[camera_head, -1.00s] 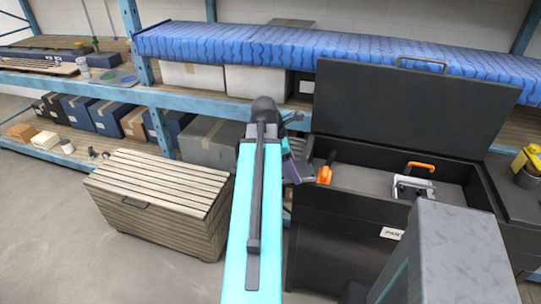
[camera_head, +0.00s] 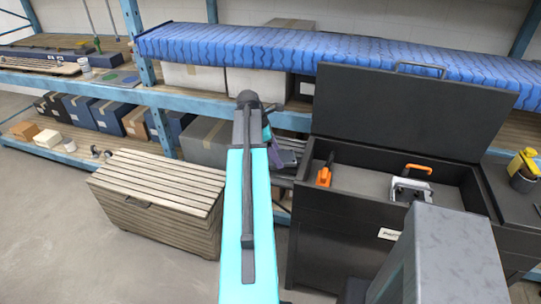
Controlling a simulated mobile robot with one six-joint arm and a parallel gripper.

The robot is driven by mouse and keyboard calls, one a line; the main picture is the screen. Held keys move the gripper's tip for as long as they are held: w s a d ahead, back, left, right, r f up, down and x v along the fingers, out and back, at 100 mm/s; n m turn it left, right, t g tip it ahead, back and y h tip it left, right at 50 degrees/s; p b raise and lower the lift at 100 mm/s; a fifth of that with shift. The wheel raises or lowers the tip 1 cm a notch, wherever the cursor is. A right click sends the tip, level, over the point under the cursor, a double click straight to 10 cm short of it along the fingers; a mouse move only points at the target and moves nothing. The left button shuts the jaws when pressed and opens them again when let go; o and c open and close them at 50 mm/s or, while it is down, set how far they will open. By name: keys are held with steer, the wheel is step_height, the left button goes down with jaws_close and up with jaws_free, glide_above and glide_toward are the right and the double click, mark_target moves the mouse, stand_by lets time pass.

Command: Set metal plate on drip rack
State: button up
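My arm (camera_head: 247,220) reaches forward from the bottom middle, between the slatted wooden chest and the black tool chest. Its wrist end, with dark and purple parts (camera_head: 273,152), is in front of the lower shelf. My gripper's fingers are hidden or too small to make out, so I cannot tell whether they are open or hold anything. I cannot pick out a metal plate for certain. A light slatted piece (camera_head: 48,68) lies on the left shelf and may be the drip rack; I cannot tell.
The black tool chest (camera_head: 335,215) stands open at right, holding an orange-handled tool (camera_head: 325,173) and a metal clamp-like tool (camera_head: 411,184). The wooden chest (camera_head: 160,195) is at left. Floor at left (camera_head: 50,230) is clear.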

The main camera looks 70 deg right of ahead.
steer(key=shift+w+d+f+p, duration=0.15)
steer(key=shift+w+d+p, duration=0.4)
steer(key=shift+w+d, duration=0.8)
steer(key=shift+w+a, duration=0.1)
steer(key=shift+f, duration=0.2)
steer(key=shift+f+p, duration=0.9)
steer(key=shift+f, duration=0.65)
steer(key=shift+f, duration=0.1)
steer(key=o, duration=1.4)
steer(key=b+v, duration=0.4)
steer(key=v, duration=0.8)
